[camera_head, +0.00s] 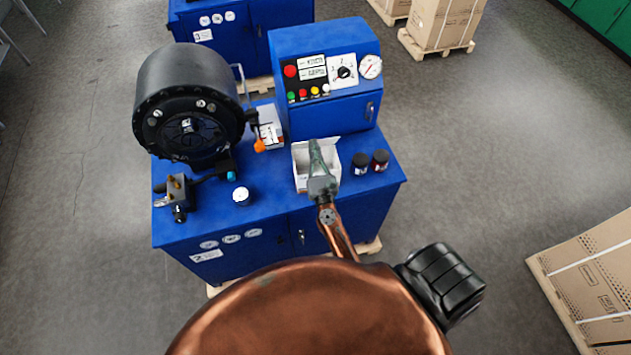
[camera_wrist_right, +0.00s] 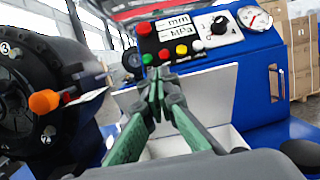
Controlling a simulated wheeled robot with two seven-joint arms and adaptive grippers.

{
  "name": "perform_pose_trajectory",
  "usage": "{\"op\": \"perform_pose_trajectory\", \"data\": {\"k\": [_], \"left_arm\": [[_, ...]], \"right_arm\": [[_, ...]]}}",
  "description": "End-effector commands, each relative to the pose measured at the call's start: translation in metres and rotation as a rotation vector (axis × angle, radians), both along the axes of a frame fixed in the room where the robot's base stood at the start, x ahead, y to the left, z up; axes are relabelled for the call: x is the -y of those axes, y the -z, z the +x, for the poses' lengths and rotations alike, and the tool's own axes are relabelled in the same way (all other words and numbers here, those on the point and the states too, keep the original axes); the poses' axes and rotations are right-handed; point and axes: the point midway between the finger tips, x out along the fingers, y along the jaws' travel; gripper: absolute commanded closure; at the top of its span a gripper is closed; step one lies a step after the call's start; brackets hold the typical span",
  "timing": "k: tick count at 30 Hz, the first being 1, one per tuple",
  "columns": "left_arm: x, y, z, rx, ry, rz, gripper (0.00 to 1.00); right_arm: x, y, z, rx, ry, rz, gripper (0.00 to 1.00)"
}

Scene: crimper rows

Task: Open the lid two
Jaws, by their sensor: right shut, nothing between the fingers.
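A white box (camera_head: 301,178) stands on top of the blue machine marked 2 (camera_head: 262,195). Its lid (camera_wrist_right: 210,97) stands raised at the back of the box in the right wrist view, behind my fingers. My right gripper (camera_head: 314,148) reaches over the box from the front. In the right wrist view its green-padded fingers (camera_wrist_right: 158,84) are closed at the tips with nothing between them, in front of the lid. I cannot tell whether they touch the lid. The gripper hides part of the box. My left gripper is not in view.
The black crimper head (camera_head: 190,105) stands left of the box, with an orange-tipped part (camera_head: 259,146) beside it. Two dark jars (camera_head: 370,162) stand close on the right. The control panel (camera_head: 328,78) rises behind. A small white-topped jar (camera_head: 241,196) stands front left.

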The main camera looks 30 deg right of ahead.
Motion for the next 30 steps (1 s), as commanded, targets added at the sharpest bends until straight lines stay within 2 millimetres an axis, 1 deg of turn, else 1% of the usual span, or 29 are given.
{"op": "perform_pose_trajectory", "data": {"k": [1, 4, 9, 15, 20, 30], "left_arm": [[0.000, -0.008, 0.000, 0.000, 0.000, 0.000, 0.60], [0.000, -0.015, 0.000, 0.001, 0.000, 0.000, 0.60], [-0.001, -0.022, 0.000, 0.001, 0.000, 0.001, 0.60], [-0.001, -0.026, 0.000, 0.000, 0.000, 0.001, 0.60], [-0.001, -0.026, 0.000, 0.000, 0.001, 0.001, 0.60], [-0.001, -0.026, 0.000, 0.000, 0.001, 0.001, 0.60]], "right_arm": [[0.003, -0.009, 0.006, 0.001, 0.000, 0.000, 1.00], [0.007, -0.016, 0.017, 0.001, 0.000, 0.000, 1.00], [0.014, -0.024, 0.035, 0.001, 0.000, -0.001, 1.00], [0.021, -0.029, 0.052, 0.001, -0.001, -0.001, 1.00], [0.024, -0.029, 0.057, -0.001, 0.001, 0.000, 1.00], [0.024, -0.029, 0.057, 0.000, 0.000, -0.001, 1.00]]}}
